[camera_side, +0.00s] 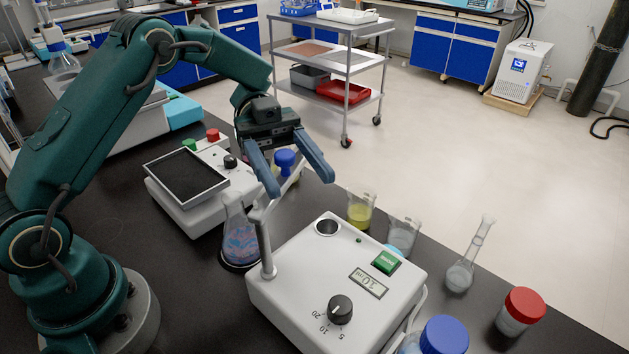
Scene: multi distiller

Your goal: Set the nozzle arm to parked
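The white distiller (300,272) stands on the black bench at the lower middle, with a knob (341,309), a small display and a green button on top. A grey post (266,245) rises from its left rear corner. The nozzle arm (278,196) runs from the post's top up and to the right, away from the round opening (327,227) in the top. My gripper (301,185) is open, its fingers pointing down and right, one on each side of the nozzle arm's far part in this view. Whether either finger touches it, I cannot tell.
A flask with blue-pink contents (240,244) stands close left of the distiller. A white device with a black plate (186,177) is further left. A yellow beaker (360,211), clear beaker (403,236), flask (460,276) and red-capped jar (520,311) line the right side.

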